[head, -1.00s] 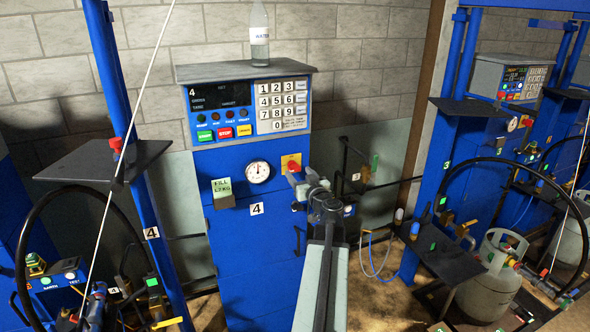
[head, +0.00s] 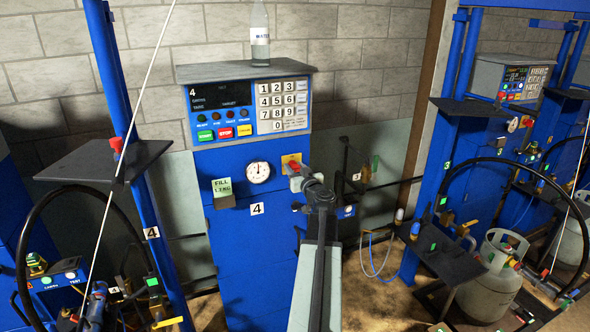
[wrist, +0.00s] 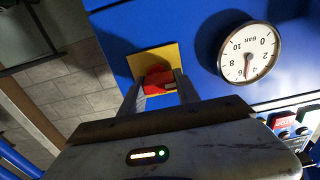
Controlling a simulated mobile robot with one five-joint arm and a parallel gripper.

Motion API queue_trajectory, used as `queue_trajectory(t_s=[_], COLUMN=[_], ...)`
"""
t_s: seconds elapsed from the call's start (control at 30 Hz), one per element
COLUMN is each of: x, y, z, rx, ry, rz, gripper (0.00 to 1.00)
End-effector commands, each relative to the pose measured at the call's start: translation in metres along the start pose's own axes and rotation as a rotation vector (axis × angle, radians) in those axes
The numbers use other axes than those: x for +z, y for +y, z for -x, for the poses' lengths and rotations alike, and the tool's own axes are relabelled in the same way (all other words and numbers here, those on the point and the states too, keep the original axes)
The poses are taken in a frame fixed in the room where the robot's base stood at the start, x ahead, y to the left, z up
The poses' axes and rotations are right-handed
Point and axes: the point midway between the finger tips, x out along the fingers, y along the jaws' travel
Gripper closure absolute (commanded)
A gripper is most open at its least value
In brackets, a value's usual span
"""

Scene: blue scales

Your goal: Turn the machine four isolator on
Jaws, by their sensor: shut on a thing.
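The machine four isolator is a red knob (wrist: 158,78) on a yellow square plate (wrist: 150,62), on the blue front of the machine marked 4 (head: 245,240). In the head view the plate (head: 291,159) shows right of the gauge, and my gripper (head: 297,176) covers most of the knob. In the wrist view my gripper (wrist: 160,88) has one finger on each side of the knob and is shut on it. Machine four's display (head: 220,95) is dark.
A round pressure gauge (head: 258,172) and a "fill" label box (head: 223,192) are left of the isolator. A keypad (head: 282,105) is above, with a water bottle (head: 260,35) on top. Pipework (head: 365,172) runs to the right. Another blue machine (head: 470,170) stands further right.

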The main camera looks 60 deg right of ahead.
Motion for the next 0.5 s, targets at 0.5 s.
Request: queue_trajectory(t_s=[0.5], x=[-0.0012], y=[0.0015], z=[-0.0007], rx=[-0.002], ry=[0.0], rz=[-0.348], gripper=[1.0])
